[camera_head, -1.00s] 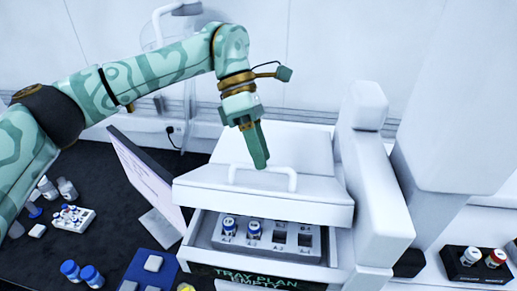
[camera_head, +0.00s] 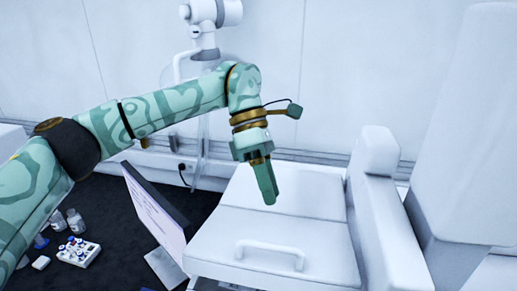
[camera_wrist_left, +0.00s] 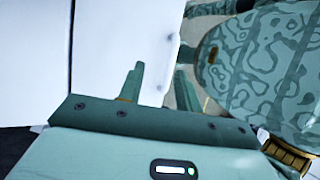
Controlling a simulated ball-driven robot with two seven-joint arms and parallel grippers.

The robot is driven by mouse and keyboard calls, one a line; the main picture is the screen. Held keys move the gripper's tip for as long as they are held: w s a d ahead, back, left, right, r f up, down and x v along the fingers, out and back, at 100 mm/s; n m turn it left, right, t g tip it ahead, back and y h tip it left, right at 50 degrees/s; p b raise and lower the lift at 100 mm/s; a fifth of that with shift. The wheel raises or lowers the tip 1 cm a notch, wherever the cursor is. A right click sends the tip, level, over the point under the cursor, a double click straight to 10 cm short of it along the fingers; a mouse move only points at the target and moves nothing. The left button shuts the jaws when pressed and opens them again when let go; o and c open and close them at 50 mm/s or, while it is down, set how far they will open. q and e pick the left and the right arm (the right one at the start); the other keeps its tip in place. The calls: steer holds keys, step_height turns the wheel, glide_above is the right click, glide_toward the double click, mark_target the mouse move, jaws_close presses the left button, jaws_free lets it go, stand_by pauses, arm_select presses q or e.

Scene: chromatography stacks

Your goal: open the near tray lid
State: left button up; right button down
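The near tray lid (camera_head: 212,247) is a white panel in the head view with a white bar handle (camera_head: 268,250) near its front. It lies down over the white unit, and its front edge runs near the bottom of the frame. My left gripper (camera_head: 268,195) points down above the lid, behind the handle and apart from it. In the left wrist view its two fingers (camera_wrist_left: 160,78) stand apart with nothing between them. My right gripper is not in view. The tray under the lid is out of frame.
A second white panel (camera_head: 290,190) lies behind the lid. A white column (camera_head: 385,205) stands close on the right. A tilted monitor (camera_head: 155,210) stands on the left. A small white rack with vials (camera_head: 78,252) sits on the dark bench further left.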

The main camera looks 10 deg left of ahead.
arm_select(q)
steer(key=p+v, duration=0.2)
steer(key=v, duration=1.2)
steer(key=shift+a+r+p, duration=0.2)
steer(key=shift+r+p, duration=0.15)
steer(key=shift+p, duration=0.05)
steer(key=shift+f, duration=0.15)
